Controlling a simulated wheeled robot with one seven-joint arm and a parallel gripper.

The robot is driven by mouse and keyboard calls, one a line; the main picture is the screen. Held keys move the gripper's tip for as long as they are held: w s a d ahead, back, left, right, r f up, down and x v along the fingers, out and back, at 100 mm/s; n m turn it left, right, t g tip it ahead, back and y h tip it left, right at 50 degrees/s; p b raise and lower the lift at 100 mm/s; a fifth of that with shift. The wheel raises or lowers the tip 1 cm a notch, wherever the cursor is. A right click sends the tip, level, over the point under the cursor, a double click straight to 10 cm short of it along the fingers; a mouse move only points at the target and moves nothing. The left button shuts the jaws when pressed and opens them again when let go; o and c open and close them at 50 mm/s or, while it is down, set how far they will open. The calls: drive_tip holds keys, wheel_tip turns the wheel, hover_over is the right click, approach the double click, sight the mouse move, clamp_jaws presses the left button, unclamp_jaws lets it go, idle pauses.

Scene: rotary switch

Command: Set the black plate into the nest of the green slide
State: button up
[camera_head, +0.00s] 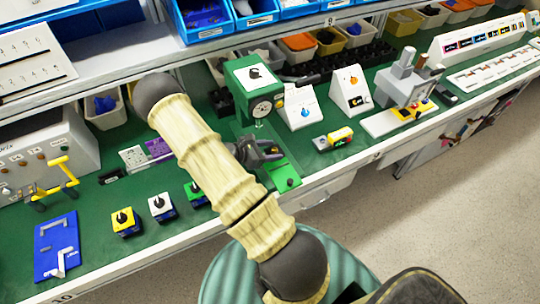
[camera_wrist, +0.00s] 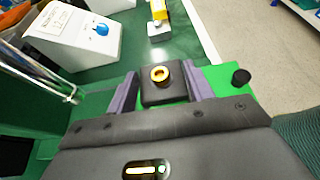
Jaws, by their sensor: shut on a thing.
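The black plate (camera_wrist: 164,91), a small dark piece with a brass ring on top, is between my gripper's two purple fingers in the wrist view. My gripper (camera_wrist: 164,88) is shut on it. The green slide (camera_wrist: 214,72) shows beyond and to the right of the fingers, with a black knob (camera_wrist: 241,77) at its end. In the head view my gripper (camera_head: 270,150) is over the inner part of the green slide (camera_head: 286,178), in front of the green press. The nest is hidden, and I cannot tell whether the plate touches the slide.
The green press (camera_head: 246,76) with a dial stands just behind my gripper. A yellow switch box (camera_head: 340,136) and several small knob boxes (camera_head: 162,207) lie near the bench's front edge.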

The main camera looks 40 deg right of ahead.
drive_tip(key=shift+w+f+p, duration=0.1)
drive_tip(key=shift+f+p, duration=0.4)
drive_tip(key=shift+f, duration=1.3)
drive_tip(key=shift+d, duration=0.1)
drive_tip(key=o, duration=1.2)
drive_tip(key=shift+c, duration=0.2)
drive_tip(key=shift+r, duration=0.1)
drive_tip(key=b+v, duration=0.2)
drive_tip(key=v, duration=1)
